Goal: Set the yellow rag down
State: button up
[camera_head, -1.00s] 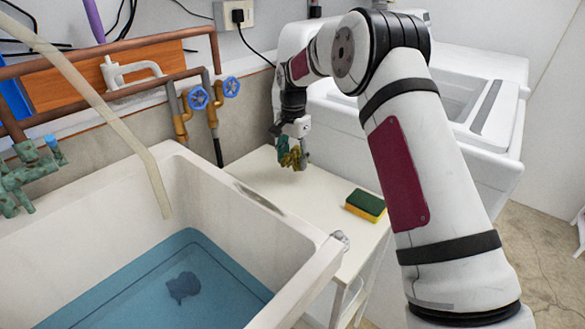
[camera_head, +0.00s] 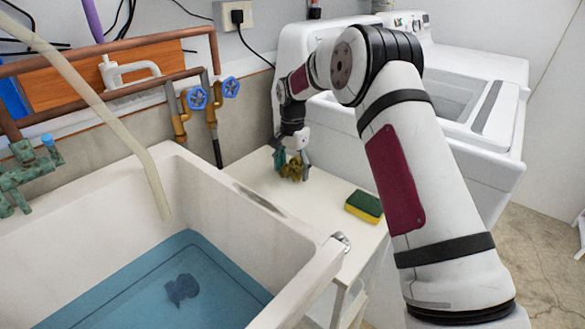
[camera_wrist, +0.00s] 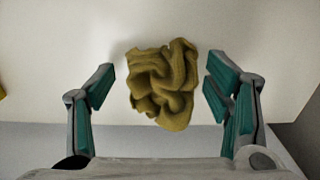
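The yellow rag (camera_head: 294,168) is a crumpled olive-yellow bundle at the far end of the white table (camera_head: 328,236). In the wrist view the rag (camera_wrist: 165,84) appears to lie on the pale tabletop. My gripper (camera_wrist: 158,82) is open, with a teal-padded finger on each side of the rag and a gap on both sides. In the head view my gripper (camera_head: 288,162) is low over the table, around the rag. The rag's underside is hidden.
A yellow and green sponge (camera_head: 364,206) lies on the table to the right. A sink (camera_head: 190,200) with blue water and a dark piece in it stands left. A white washing machine (camera_head: 345,130) stands behind the table. Blue-handled taps (camera_head: 197,98) are on the wall.

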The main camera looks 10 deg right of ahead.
aim_at(293, 167)
notch_tip(293, 167, up, 12)
jog(key=p, duration=0.2)
jog(key=shift+r, duration=0.25)
dwell(0.4)
jog(key=s+r+n, duration=0.3)
jog(key=s+r, duration=0.5)
jog(key=s, duration=0.5)
jog(key=s+r+n, duration=0.2)
jog(key=s+r, duration=0.6)
jog(key=s, duration=0.4)
jog(key=s+f+n, duration=0.2)
jog(key=s+f, duration=0.1)
jog(key=s, duration=1.1)
jog(key=s+d+f+n+t, duration=0.1)
jog(key=s+f+n, duration=0.2)
jog(key=s, duration=1.1)
jog(key=shift+f+n, duration=0.3)
jog(key=shift+f, duration=0.5)
jog(key=shift+w, duration=0.1)
